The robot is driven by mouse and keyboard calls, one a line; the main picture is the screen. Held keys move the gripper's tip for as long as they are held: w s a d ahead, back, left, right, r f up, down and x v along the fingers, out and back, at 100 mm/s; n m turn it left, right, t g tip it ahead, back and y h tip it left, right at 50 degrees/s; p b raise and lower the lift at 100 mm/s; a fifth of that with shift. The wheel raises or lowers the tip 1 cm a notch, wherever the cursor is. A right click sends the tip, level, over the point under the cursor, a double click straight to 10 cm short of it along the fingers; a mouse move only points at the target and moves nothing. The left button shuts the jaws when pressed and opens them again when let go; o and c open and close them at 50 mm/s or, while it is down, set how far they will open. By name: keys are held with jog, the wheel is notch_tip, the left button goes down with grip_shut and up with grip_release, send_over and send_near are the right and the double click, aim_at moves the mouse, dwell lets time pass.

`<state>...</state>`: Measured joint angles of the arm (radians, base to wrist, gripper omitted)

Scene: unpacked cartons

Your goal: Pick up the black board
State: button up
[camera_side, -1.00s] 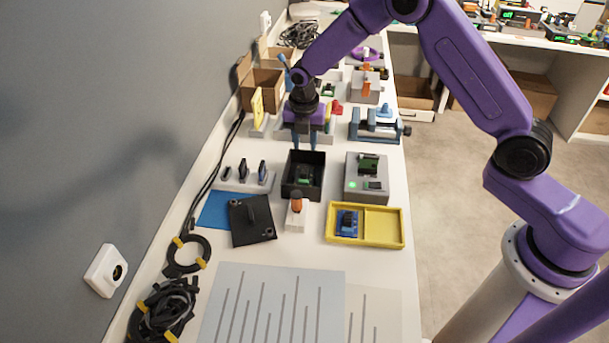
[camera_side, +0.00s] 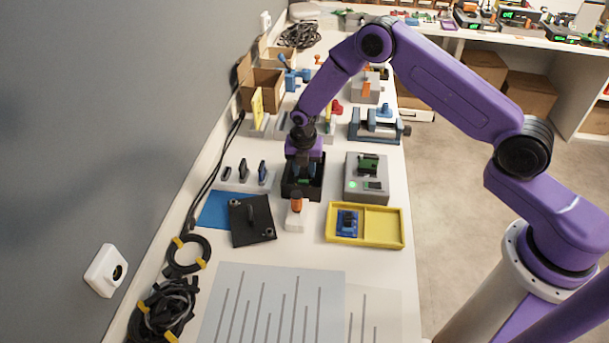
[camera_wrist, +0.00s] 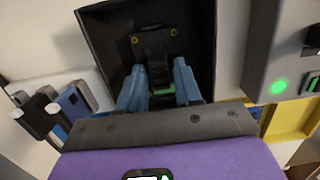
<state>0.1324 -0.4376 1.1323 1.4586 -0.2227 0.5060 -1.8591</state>
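In the wrist view a black board (camera_wrist: 152,42) with brass-coloured holes and a dark raised part lies inside an open black box (camera_wrist: 105,40). A small green part shows low between my fingers. My gripper (camera_wrist: 157,68) reaches into the box with its two blue fingers apart, one on each side of the raised part, with gaps visible. In the side view my gripper (camera_side: 304,178) is down inside the black box (camera_side: 290,191), which hides most of the board. A separate black plate with a handle (camera_side: 248,232) lies to the front left, partly over a blue sheet.
A grey device with a green light (camera_side: 352,186) stands close right of the box. A yellow tray (camera_side: 383,229) holds a blue board. A white holder with an orange top (camera_side: 296,218) stands in front; a rack of small modules (camera_side: 243,180) stands left.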

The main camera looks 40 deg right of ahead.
jog(key=shift+c, duration=0.3)
grip_shut()
jog(key=shift+w+r, duration=0.1)
jog(key=shift+r, duration=0.5)
jog(key=s+d+r, duration=0.2)
jog(key=s+r, duration=0.9)
jog(key=s, duration=0.3)
jog(key=shift+d+r, duration=0.2)
jog(key=shift+r, duration=0.15)
